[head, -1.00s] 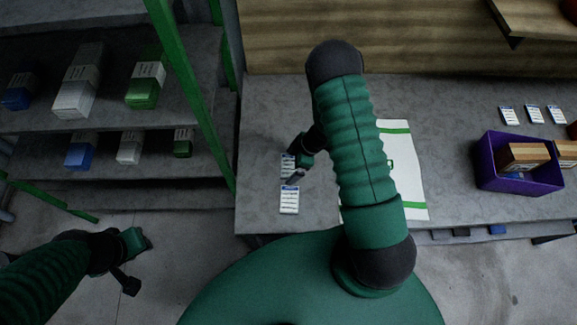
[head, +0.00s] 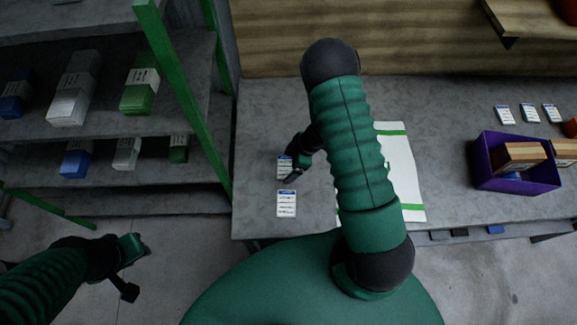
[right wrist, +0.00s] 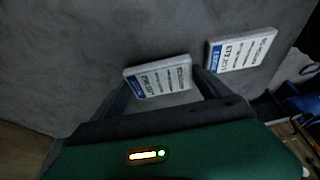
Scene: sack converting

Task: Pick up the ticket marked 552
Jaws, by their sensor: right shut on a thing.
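Two small white tickets with blue headers lie near the left end of the grey table. In the head view the far ticket (head: 284,168) is partly covered by my right gripper (head: 294,169), and the near ticket (head: 286,204) is uncovered. In the right wrist view my right gripper (right wrist: 163,90) is shut on one ticket (right wrist: 158,76), with a finger at each side edge. The other ticket (right wrist: 240,50) lies just right of the fingers. The printed numbers are too small to read. My left gripper (head: 133,268) is open and empty above the floor, left of the table.
A white sheet with green stripes (head: 402,172) lies under my right arm. A purple bin (head: 515,185) with boxes stands at the right, with three more tickets (head: 528,113) behind it. A shelf rack with a green post (head: 185,100) borders the table's left side.

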